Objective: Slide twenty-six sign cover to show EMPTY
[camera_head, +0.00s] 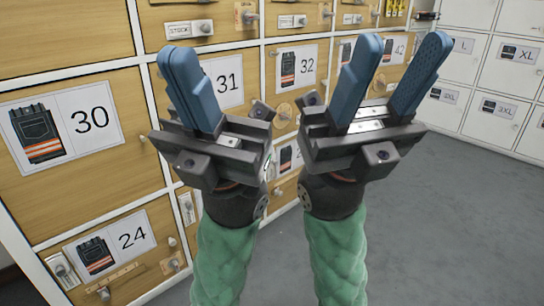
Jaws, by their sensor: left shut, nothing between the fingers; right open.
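No door number 26 can be read in the head view. Below door 32 (308,64) a label with a trousers picture (286,158) shows between my grippers, its number hidden behind my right gripper. A small knob (277,191) shows below that label. I cannot make out a sign cover or the word EMPTY there. My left gripper (182,58) is shut and empty, its blue fingers together, raised in front of the doors near label 31. My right gripper (400,46) is open and empty, its blue fingers apart. Both appear clear of the doors.
Wooden locker doors carry labels 30 (93,119), 31 (229,84), 24 (131,238) and 42 (400,48). A STOCK sign (180,29) with a knob sits at the upper left. White lockers (468,65) stand at the right. The grey floor (450,220) is clear.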

